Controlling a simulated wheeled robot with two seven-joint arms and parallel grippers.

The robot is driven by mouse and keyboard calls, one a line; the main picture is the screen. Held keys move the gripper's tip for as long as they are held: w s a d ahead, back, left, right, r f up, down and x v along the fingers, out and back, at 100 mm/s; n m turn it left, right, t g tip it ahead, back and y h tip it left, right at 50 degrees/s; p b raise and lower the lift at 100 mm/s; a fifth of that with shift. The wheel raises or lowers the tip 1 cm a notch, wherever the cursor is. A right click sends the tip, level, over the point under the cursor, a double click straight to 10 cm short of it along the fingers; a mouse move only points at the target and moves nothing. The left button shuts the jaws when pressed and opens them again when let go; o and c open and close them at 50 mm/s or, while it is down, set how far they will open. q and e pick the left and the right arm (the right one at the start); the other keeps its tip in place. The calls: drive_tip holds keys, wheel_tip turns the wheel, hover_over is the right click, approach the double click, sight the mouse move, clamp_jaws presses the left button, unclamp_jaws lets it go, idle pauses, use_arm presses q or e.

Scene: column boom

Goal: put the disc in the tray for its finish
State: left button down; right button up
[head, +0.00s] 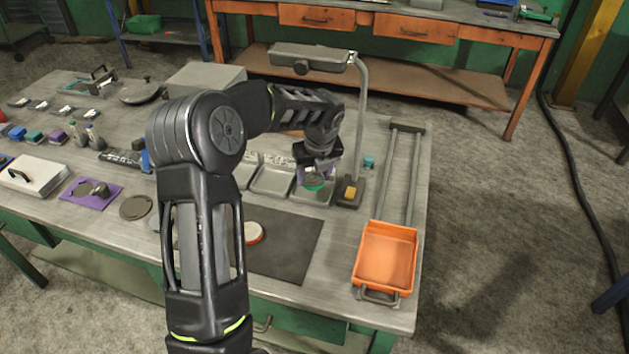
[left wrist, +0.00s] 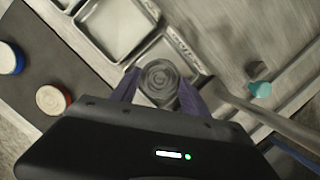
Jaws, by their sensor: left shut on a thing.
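The disc (head: 313,184) has a green rim; in the left wrist view its grey top with concentric rings (left wrist: 159,80) shows. My left gripper (head: 316,170) is shut on it, with a purple finger on each side. The disc is at the right-hand grey tray (head: 318,199) of a row; I cannot tell whether it touches the tray floor. A neighbouring grey tray (head: 272,181) is empty. A red-rimmed disc with a pale top (head: 253,233) lies on the dark mat, and the left wrist view also shows a blue-rimmed disc (left wrist: 9,58). My right gripper is not in view.
A lamp (head: 310,58) on a bent post stands close to the right of my left gripper. An orange bin (head: 387,257) sits on rails at the table's right end. A small teal piece (head: 369,161) lies behind the lamp base. The dark mat's right part (head: 292,245) is clear.

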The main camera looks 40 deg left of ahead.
sight(315, 179)
use_arm(q)
drive_tip(key=shift+w, duration=0.1)
drive_tip(key=shift+w+a+r, duration=0.1)
drive_tip(key=shift+w, duration=0.2)
wheel_tip(315, 179, down, 3)
drive_tip(key=shift+f+p, duration=0.2)
drive_tip(key=shift+p, duration=0.45)
drive_tip(key=shift+f, duration=0.15)
drive_tip(key=shift+f, duration=0.2)
drive_tip(key=c, duration=0.8)
unclamp_jaws()
drive_tip(key=shift+c, duration=0.2)
drive_tip(key=shift+r, duration=0.15)
